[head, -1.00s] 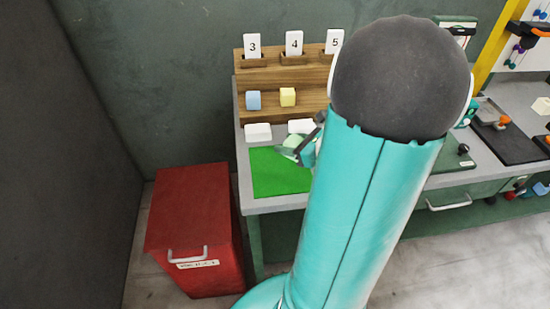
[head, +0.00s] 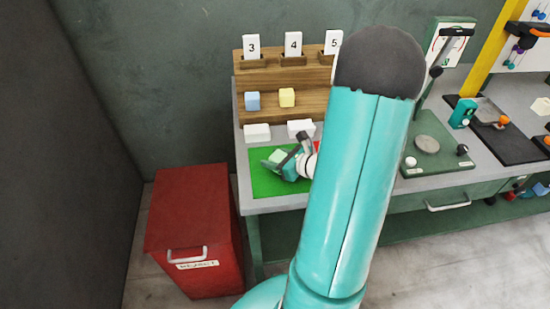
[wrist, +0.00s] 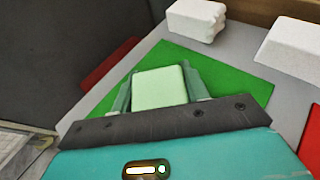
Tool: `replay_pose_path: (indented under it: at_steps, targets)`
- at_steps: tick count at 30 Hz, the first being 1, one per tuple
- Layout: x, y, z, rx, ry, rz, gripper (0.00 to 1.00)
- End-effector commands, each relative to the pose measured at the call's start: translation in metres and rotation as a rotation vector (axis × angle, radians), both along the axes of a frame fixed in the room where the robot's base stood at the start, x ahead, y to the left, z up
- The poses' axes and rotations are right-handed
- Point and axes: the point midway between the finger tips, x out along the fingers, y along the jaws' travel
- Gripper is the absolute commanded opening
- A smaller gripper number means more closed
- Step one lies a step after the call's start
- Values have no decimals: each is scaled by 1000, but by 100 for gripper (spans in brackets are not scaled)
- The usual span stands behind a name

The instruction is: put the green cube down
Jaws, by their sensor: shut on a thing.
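The pale green cube (wrist: 160,86) is between the two fingers of my gripper (wrist: 160,92) in the wrist view. My gripper is shut on it. In the head view the cube (head: 277,156) and my gripper (head: 281,160) are over the bright green mat (head: 262,187) at the left end of the bench. The mat also fills the space around the cube in the wrist view (wrist: 238,82). I cannot tell whether the cube touches the mat.
Two white blocks (head: 257,132) (head: 301,128) lie behind the mat. A wooden stepped rack (head: 262,71) holds number cards, a blue cube (head: 252,100) and a yellow cube (head: 287,97). A red cabinet (head: 190,215) stands left of the bench. A green press base (head: 436,152) sits to the right.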

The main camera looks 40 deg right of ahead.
Motion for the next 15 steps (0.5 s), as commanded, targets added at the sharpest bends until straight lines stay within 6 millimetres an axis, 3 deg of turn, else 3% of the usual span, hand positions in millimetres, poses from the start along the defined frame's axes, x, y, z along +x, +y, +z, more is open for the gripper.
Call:
replay_pose_path:
  at_steps: [3,4,7,15]
  targets:
    - [0,0,-3,1,0,1,20]
    - [0,0,-3,0,0,1,49]
    - [0,0,-3,0,0,0,67]
    - [0,0,-2,0,0,0,67]
